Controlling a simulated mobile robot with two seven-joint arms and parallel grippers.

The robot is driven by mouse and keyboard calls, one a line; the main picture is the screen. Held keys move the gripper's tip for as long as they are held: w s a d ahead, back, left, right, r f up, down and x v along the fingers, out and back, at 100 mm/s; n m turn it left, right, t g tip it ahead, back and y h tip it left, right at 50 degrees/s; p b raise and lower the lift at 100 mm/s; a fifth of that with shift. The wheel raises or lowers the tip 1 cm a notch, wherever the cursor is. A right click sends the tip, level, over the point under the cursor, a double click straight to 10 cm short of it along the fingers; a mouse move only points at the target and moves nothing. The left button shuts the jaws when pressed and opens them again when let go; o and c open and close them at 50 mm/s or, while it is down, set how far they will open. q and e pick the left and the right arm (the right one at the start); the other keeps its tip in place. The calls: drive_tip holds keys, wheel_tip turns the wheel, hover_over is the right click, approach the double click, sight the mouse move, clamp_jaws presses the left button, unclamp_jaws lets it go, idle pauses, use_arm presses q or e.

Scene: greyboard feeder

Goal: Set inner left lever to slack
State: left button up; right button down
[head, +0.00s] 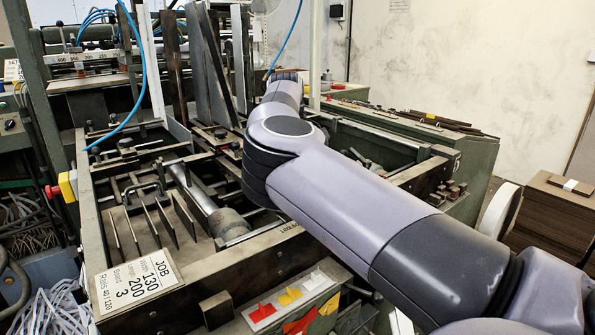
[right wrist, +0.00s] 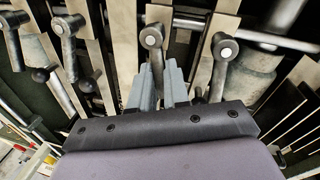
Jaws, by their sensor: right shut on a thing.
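In the right wrist view several grey metal levers with round pivot ends stand in a row across pale rails. My right gripper (right wrist: 161,80) has its two grey fingers around the lower arm of one lever (right wrist: 151,40) and is shut on it. The lever's lower end is hidden between the fingers. In the head view my right arm reaches over the feeder and hides the levers and gripper. My left gripper is not in view.
The feeder's green frame (head: 462,185) surrounds the rails. A white job card (head: 137,283) lies on its front left corner. A red and yellow button box (head: 68,187) is at the left. Upright plates (head: 215,70) stand behind. Brown board stacks (head: 555,215) are at the right.

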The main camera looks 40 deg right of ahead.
drive_tip(key=n+b, duration=0.1)
drive_tip(key=n, duration=0.2)
drive_tip(key=s+a+n+t+b, duration=0.1)
drive_tip(key=n, duration=0.3)
drive_tip(key=s+a+n+y+b, duration=0.1)
drive_tip(key=n+b, duration=0.1)
drive_tip(key=n, duration=0.2)
drive_tip(key=shift+s+a+t, duration=0.2)
drive_tip(key=shift+a+t, duration=0.05)
drive_tip(key=shift+t, duration=0.05)
idle(0.4)
drive_tip(key=c, duration=1.1)
unclamp_jaws()
drive_tip(key=shift+s, duration=0.1)
drive_tip(key=shift+r, duration=0.15)
wheel_tip(320, 180, up, 7)
drive_tip(key=s, duration=0.1)
drive_tip(key=shift+a, duration=0.3)
